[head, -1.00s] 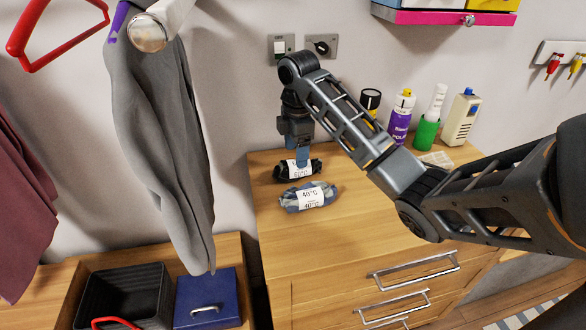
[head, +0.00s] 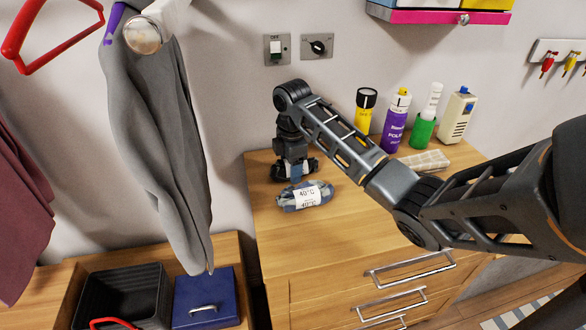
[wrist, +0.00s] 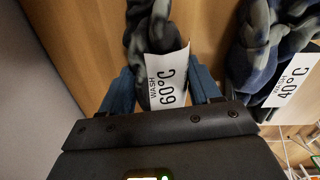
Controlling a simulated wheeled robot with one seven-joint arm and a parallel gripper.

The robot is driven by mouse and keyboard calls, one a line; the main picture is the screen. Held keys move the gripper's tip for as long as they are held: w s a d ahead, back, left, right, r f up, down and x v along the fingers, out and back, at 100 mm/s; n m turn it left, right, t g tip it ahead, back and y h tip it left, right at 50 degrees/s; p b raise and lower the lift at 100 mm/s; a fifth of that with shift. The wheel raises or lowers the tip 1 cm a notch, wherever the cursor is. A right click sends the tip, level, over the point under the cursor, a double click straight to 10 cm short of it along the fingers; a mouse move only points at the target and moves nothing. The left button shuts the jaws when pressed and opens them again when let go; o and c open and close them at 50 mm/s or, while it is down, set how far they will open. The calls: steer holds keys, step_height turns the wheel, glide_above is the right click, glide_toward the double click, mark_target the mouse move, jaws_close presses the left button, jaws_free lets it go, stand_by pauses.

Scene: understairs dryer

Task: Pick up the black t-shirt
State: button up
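A black rolled bundle of cloth (head: 280,173), which looks like the black t-shirt, lies at the back left of the wooden counter. In the wrist view the dark bundle (wrist: 145,30) wears a white paper band reading "WASH 60°C". My gripper (head: 293,176) is down over the bundle and hides its middle in the head view. In the wrist view the blue fingers of my gripper (wrist: 162,74) stand apart, one on each side of the banded bundle. They look open around it; firm contact is not clear.
A blue-grey bundle banded 40°C (head: 306,196) lies close in front. Bottles (head: 394,124), a green cup (head: 423,131) and a beige box (head: 457,117) stand at the back right. A grey garment (head: 160,140) hangs at left. The counter (head: 345,235) is clear in front.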

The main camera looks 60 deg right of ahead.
steer(key=c, duration=0.5)
steer(key=shift+r, duration=0.15)
steer(key=shift+r, duration=0.2)
step_height(320, 180, up, 3)
steer(key=shift+r+b, duration=0.15)
steer(key=shift+b, duration=0.3)
steer(key=shift+s+d+r+p, duration=0.65)
steer(key=shift+s+r, duration=0.5)
steer(key=shift+s, duration=0.65)
steer(key=shift+s+d+r+p, duration=0.7)
steer(key=shift+s+r, duration=0.5)
steer(key=shift+s, duration=0.6)
steer(key=shift+s+d+r+p, duration=0.5)
steer(key=shift+s+d+r, duration=0.5)
steer(key=shift+s, duration=0.8)
